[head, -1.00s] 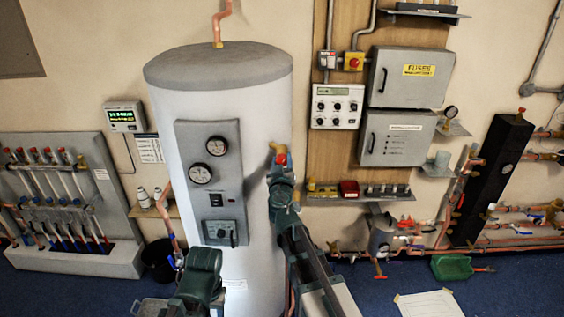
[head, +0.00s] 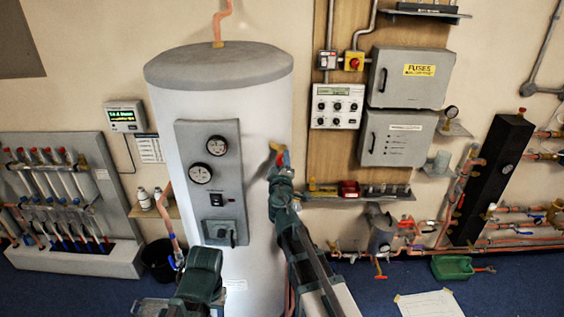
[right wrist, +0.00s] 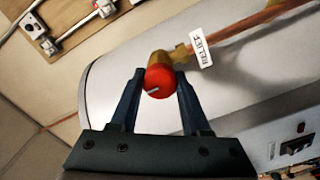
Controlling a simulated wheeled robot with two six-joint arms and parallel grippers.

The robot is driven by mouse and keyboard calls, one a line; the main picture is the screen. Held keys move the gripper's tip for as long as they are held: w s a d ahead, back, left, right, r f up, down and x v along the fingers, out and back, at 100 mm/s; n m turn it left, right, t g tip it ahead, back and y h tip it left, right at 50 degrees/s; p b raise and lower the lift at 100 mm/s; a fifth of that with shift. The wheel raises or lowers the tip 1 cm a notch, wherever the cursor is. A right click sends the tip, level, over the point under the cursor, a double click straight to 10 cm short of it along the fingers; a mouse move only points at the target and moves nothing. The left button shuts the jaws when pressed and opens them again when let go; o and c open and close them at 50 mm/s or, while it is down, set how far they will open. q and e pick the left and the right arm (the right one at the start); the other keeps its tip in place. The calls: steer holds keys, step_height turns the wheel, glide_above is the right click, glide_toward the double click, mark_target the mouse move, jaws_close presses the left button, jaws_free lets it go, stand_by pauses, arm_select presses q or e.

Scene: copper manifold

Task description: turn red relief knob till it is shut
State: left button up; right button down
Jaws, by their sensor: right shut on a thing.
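The red relief knob (right wrist: 159,82) is round with a pale line on its face. It sits on a brass valve (right wrist: 168,57) with a white RELIEF tag (right wrist: 201,50) beside it. My right gripper (right wrist: 160,79) is shut on the knob, with one dark blue finger on each side. In the head view, the right gripper (head: 283,159) is at the upper right side of the white cylinder (head: 262,125), and a finger covers much of the knob. The pale line runs slightly tilted in the right wrist view. My left gripper does not show; only part of that arm does.
A gauge panel (head: 228,180) is on the cylinder's front, left of my right gripper. Grey fuse boxes (head: 409,78) and a small shelf (head: 325,193) are on the wall to the right.

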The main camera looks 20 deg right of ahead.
stand_by(0.5)
steer(key=shift+c, duration=1.9)
jaws_free()
